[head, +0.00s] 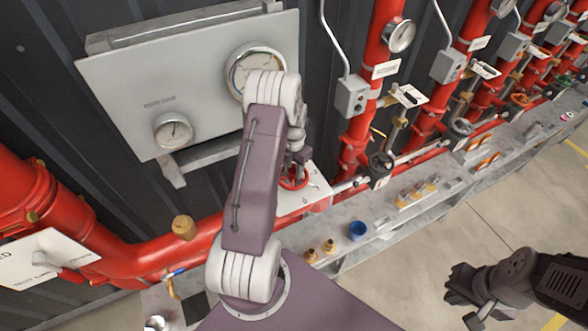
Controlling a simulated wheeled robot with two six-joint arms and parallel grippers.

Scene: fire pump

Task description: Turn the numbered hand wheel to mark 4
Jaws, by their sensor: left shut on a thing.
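The red hand wheel (294,180) sits on a pale plate (314,190) with small dark marks, at the centre of the head view. The marks are too small to read. My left arm reaches up across the view and hides part of the wheel and plate. My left gripper (298,162) is at the wheel, shut on it; its fingertips are mostly hidden by the arm. My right gripper (462,303) is at the lower right, away from the wheel, above the floor. Its fingers look apart, with nothing between them.
A grey gauge panel (125,95) stands behind my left arm. Red pipes (366,120) with valves and gauges line the wall. A metal bench (375,215) holds brass fittings (328,247) and a blue cap (357,230). The floor (480,230) at right is clear.

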